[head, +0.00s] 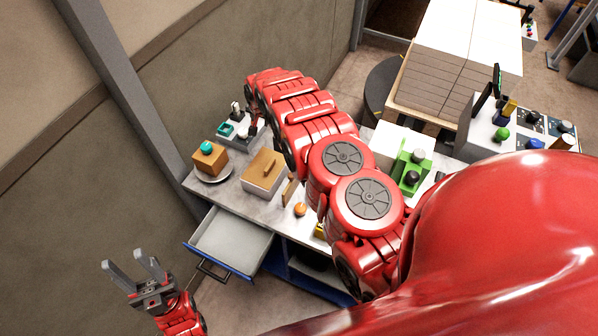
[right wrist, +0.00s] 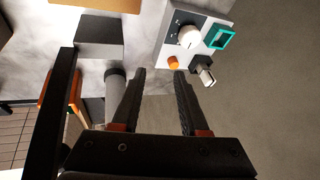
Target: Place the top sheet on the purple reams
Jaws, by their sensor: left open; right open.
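No clearly purple reams show in either view, and I cannot make out a separate top sheet. A large stack (head: 440,85) with grey-brown layered sides and a pale top stands at the upper right of the head view; I cannot tell whether it is the reams. My left gripper (head: 124,259) is open and empty, in the air left of the open drawer. My right arm reaches across the worktop to its far left end. My right gripper (right wrist: 160,74) is open and empty in the right wrist view, its fingertips near a small control panel (right wrist: 176,45).
The worktop (head: 232,190) holds a wooden block with a teal knob (head: 210,158), a lidded box (head: 263,174) and an orange ball (head: 300,209). An open drawer (head: 230,238) juts out in front. A green fixture (head: 409,167) stands right of my arm. A wall is behind.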

